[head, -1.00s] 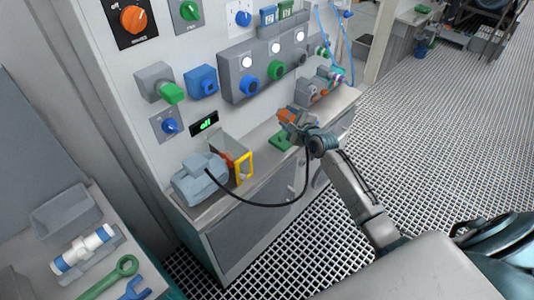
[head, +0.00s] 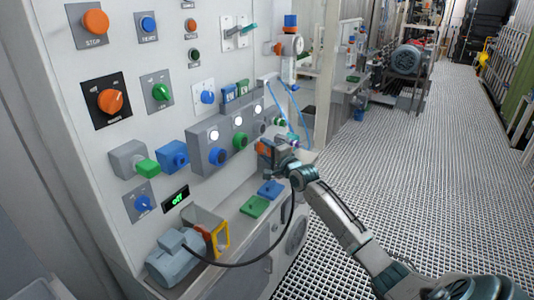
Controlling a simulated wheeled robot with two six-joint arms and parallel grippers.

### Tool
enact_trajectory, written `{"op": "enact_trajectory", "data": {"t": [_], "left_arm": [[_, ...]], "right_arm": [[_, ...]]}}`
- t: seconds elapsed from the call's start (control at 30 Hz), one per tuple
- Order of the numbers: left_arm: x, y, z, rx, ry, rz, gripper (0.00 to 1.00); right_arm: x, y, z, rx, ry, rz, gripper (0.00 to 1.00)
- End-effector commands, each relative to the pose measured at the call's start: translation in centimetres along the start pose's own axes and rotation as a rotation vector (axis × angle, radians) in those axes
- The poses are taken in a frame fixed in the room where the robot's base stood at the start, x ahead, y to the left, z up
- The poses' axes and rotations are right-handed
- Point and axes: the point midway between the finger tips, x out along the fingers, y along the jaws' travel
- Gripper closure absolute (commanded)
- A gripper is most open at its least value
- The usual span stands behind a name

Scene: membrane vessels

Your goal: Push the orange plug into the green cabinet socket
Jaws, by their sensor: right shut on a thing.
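My right gripper (head: 278,150) is shut on the orange plug (head: 263,148), holding it above the counter near the right end of the cabinet's grey panel. The fingers partly hide the plug. A black cable (head: 250,262) hangs from it to a grey motor (head: 172,262). A grey box with a green front (head: 147,168) sits further left. I see no contact between plug and socket. My left gripper is out of view.
A green pad (head: 254,206) and a blue pad (head: 270,189) lie on the counter. A yellow frame (head: 222,236) stands by the motor. The grating floor at right is open.

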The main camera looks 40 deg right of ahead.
Motion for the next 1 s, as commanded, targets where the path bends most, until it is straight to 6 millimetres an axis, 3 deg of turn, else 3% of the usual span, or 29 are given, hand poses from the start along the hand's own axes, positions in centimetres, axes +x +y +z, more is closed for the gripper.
{"op": "enact_trajectory", "data": {"t": [0.5, 1.0], "left_arm": [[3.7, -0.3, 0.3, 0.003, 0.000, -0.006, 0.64], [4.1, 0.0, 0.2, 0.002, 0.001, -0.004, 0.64]], "right_arm": [[4.1, 0.2, 1.8, 0.002, 0.000, -0.002, 0.92], [4.9, 0.0, 2.2, 0.001, 0.000, 0.000, 0.92]]}}
